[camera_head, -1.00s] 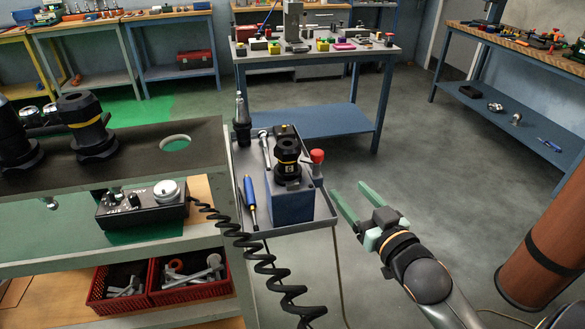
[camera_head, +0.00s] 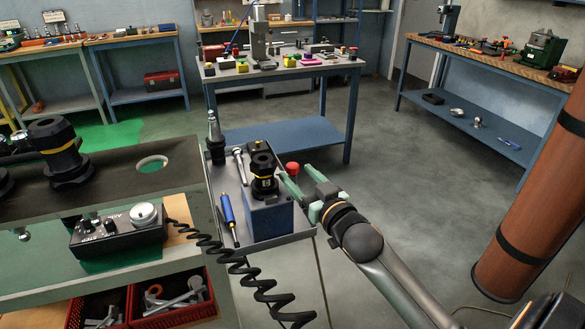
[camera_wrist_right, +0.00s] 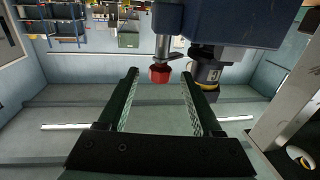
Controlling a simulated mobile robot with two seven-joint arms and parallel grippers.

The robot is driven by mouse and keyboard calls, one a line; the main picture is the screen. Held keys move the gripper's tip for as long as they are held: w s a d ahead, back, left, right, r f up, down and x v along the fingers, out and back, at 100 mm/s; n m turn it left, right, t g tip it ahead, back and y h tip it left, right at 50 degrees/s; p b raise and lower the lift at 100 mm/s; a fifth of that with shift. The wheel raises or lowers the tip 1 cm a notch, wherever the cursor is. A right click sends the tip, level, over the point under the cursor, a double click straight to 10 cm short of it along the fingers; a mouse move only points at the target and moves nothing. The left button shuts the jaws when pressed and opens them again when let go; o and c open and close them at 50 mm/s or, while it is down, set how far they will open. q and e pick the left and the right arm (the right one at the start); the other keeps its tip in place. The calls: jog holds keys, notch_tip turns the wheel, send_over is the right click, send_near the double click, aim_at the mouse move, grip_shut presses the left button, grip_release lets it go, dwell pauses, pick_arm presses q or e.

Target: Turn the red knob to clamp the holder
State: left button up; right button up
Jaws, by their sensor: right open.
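The red knob (camera_head: 292,169) sits at the right side of the blue clamping block (camera_head: 268,217) on the grey tray. In the right wrist view the red knob (camera_wrist_right: 160,74) shows on a metal shaft, between and beyond the fingertips. A black tool holder with a yellow band (camera_head: 263,172) stands upright in the block. My right gripper (camera_head: 294,179) is open, its green fingers close to the knob; I cannot tell whether they touch it. The right wrist view shows the open fingers (camera_wrist_right: 160,78) with nothing held. My left gripper is not in view.
The grey tray (camera_head: 300,233) also holds a blue-handled screwdriver (camera_head: 228,213) and an upright black cone holder (camera_head: 215,140). A coiled black cable (camera_head: 245,268) hangs in front. A control box (camera_head: 118,231) and red bins (camera_head: 170,297) are at left.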

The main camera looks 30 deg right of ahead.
aim_at(296, 172)
jog(key=shift+w+d, duration=0.15)
jog(key=shift+w, duration=1.6)
grip_shut()
